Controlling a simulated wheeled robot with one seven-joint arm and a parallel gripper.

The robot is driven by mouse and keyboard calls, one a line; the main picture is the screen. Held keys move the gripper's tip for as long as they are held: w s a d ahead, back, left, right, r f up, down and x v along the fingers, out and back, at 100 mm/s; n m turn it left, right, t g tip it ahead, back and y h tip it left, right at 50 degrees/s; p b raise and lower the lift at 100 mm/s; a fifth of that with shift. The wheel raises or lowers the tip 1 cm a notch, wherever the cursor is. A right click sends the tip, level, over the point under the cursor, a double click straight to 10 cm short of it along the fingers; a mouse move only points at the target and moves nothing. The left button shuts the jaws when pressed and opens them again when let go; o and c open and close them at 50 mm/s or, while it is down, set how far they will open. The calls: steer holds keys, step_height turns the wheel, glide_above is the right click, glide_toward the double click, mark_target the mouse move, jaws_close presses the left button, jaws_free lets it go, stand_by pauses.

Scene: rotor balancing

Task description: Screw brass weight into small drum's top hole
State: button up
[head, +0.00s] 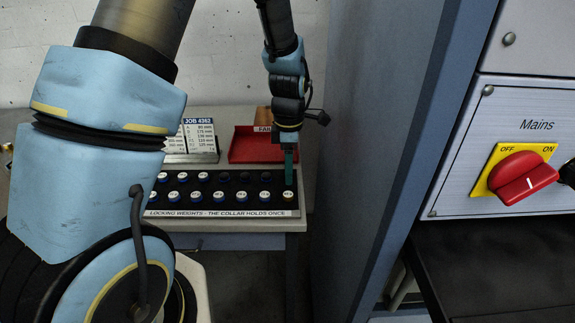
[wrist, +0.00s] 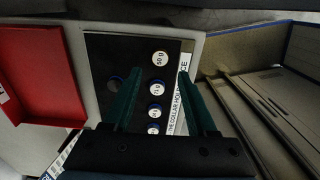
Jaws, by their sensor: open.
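A black rack of locking weights (head: 220,213) stands at the front of the bench. Its weights have pale round tops and mostly blue collars. The weight at the right end of the front row (head: 288,196) looks more yellow than the others. My gripper (head: 289,182) points down just above that right end. In the wrist view, my gripper (wrist: 159,73) is open, its two green fingers on either side of the row of weights. A weight marked 50 g (wrist: 160,58) shows beyond the fingertips. Nothing is held between them. The small drum is not in view.
A red tray (head: 255,150) lies behind the rack, also in the wrist view (wrist: 45,80). A job card (head: 199,133) stands left of it. A blue-grey cabinet side (head: 375,130) rises close to the right. A red Mains switch (head: 522,178) is on a panel further right.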

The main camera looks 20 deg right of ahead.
mark_target(288, 194)
step_height(288, 194, down, 8)
steer(key=b, duration=0.5)
steer(key=shift+r, duration=0.25)
steer(key=shift+c, duration=0.4)
jaws_close()
steer(key=shift+r, duration=0.15)
step_height(288, 194, up, 5)
steer(key=p, duration=0.4)
